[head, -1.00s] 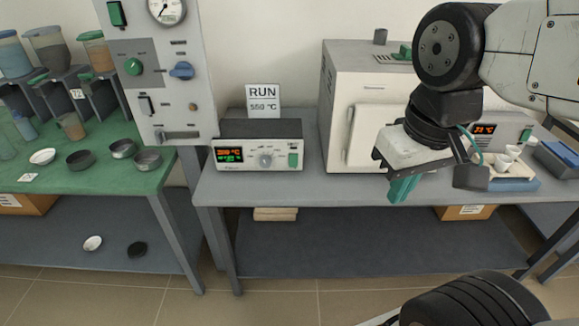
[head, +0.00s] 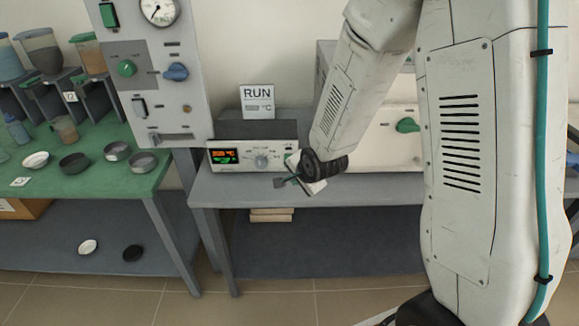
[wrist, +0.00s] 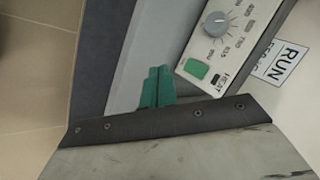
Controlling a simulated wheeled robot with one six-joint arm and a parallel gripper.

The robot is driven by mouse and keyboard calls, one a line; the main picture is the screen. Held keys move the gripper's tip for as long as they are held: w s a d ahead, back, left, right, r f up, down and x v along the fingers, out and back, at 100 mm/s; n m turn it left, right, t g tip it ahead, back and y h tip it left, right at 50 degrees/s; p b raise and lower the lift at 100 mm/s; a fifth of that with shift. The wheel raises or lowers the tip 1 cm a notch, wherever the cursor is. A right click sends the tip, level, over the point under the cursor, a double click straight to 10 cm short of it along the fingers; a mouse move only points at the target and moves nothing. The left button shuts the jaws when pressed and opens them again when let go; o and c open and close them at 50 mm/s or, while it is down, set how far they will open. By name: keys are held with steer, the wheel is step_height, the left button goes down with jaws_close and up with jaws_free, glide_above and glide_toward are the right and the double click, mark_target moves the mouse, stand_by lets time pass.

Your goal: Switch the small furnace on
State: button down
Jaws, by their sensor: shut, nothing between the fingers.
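A low control unit (head: 229,168) with an orange and green lit display, a grey dial and a white front stands on the grey bench. In the wrist view its front panel (wrist: 228,54) shows the dial, a green switch (wrist: 196,69) and a small dark window by the word HEAT. A larger white furnace (head: 385,145) stands to the right, mostly behind my arm.
A RUN sign (head: 257,102) stands behind the unit. A tall grey panel (head: 155,80) with a gauge and knobs rises at left, by a green table (head: 130,183) with several dishes. The bench's front strip (head: 230,190) is clear.

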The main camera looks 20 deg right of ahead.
steer(key=f, duration=0.1)
steer(key=f+m, duration=0.1)
steer(key=w+a+f, duration=0.1)
steer(key=shift+w+f+m+t, duration=0.1)
steer(key=shift+f+m+t, duration=0.2)
steer(key=shift+t, duration=0.1)
steer(key=shift+w+d, duration=0.1)
steer(key=shift+w+d+f, duration=0.2)
steer(key=shift+w+d, duration=0.25)
steer(key=shift+w, duration=0.9)
steer(key=shift+w+d+f, duration=0.15)
steer(key=shift+w+d, duration=0.3)
steer(key=shift+w, duration=0.9)
steer(key=shift+w+d+f, duration=0.2)
steer(key=shift+w+d, duration=0.25)
steer(key=shift+w, duration=0.9)
steer(key=shift+w, duration=0.1)
steer(key=shift+w+d, duration=0.1)
steer(key=shift+w, duration=0.2)
steer(key=shift+w+d, duration=0.1)
steer(key=shift+w, duration=0.25)
steer(key=shift+s, duration=0.1)
steer(key=shift+s+a, duration=0.25)
steer(key=shift+s, duration=0.4)
